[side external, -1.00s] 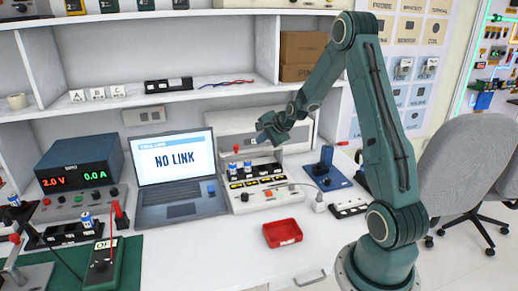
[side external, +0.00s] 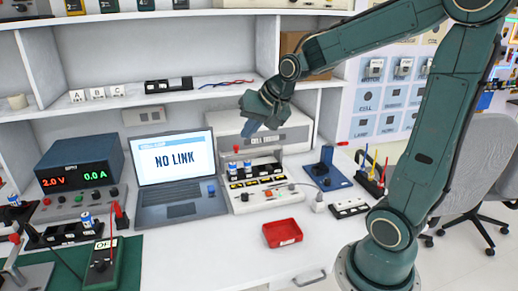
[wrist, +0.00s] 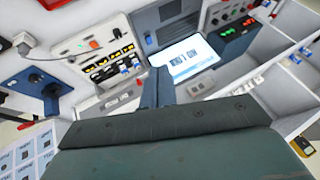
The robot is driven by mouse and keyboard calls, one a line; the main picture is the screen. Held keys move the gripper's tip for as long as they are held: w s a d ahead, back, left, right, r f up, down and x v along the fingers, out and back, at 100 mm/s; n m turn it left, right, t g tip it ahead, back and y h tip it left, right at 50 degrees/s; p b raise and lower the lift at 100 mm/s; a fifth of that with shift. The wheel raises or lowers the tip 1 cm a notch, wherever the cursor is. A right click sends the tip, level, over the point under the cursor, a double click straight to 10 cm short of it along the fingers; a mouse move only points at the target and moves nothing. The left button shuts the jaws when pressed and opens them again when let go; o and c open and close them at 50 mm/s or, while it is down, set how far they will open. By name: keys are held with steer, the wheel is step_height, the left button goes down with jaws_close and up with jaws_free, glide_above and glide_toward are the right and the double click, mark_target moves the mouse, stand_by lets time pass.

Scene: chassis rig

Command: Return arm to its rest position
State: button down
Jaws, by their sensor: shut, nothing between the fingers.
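My gripper (side external: 256,123) is shut and empty, held in the air above the back of the bench, in front of the shelf. Its fingers point down toward the cell tester box (side external: 290,135). In the wrist view my gripper (wrist: 160,75) shows as a dark blue-grey closed pair of fingers, with the laptop (wrist: 188,62) just beyond it. My green arm reaches from its round base at the right front up past the top right of the side view.
The laptop (side external: 172,162) reading NO LINK stands left of the tester's front panel (side external: 260,183). A red tray (side external: 282,233) sits on open white bench. A blue stand (side external: 328,172) and pen holder (side external: 372,178) are at right. The shelf (side external: 190,90) is behind; a grey chair (side external: 475,170) is right.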

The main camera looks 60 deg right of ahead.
steer(key=s+a+r+n, duration=0.1)
steer(key=s+a+n, duration=0.3)
steer(key=s, duration=0.5)
steer(key=s+a+r+n+g, duration=0.1)
steer(key=s+a+n, duration=0.4)
steer(key=s, duration=0.4)
steer(key=shift+a+y, duration=0.4)
steer(key=shift+a, duration=0.15)
